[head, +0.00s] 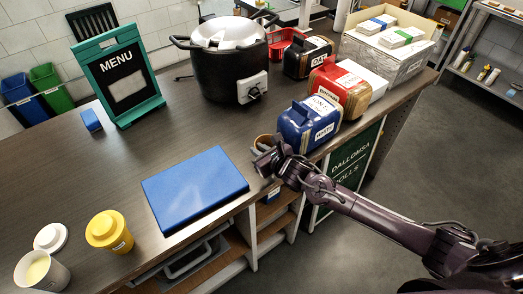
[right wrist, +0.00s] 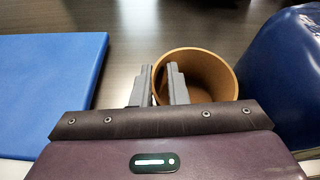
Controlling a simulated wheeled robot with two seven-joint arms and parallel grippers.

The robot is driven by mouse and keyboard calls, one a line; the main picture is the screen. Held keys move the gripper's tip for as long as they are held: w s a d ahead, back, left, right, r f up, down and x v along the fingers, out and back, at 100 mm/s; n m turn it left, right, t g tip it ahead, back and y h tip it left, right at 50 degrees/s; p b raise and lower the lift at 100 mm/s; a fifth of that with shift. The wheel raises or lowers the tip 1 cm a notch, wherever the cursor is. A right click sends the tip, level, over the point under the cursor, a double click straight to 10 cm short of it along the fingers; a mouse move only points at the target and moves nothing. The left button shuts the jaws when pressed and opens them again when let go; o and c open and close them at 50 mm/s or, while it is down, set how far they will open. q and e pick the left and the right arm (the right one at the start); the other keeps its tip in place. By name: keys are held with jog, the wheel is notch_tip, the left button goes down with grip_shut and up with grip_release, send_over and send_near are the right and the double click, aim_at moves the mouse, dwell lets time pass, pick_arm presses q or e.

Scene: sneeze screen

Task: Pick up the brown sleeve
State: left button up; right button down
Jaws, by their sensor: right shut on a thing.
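The brown sleeve (head: 262,140) is a short, open, round tube standing on the counter between the blue board and the blue box. It also shows in the right wrist view (right wrist: 214,72), where I look down into its open top. My right gripper (head: 267,160) is at the sleeve's near side. In the right wrist view the fingers (right wrist: 159,78) straddle the sleeve's left wall, the right finger inside and the left finger outside, shut on it. The fingers hide part of the wall. I cannot tell whether its base touches the counter. My left gripper is not in view.
The blue board (head: 195,186) lies left of the sleeve, and a blue box (head: 308,124) stands close on its right. A black pot (head: 221,62) and a menu sign (head: 117,76) stand farther back. Yellow (head: 109,230) and white (head: 42,271) cups stand front left.

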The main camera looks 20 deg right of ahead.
notch_tip(320, 180, up, 20)
jog(key=b, duration=0.3)
jog(key=shift+f, duration=0.2)
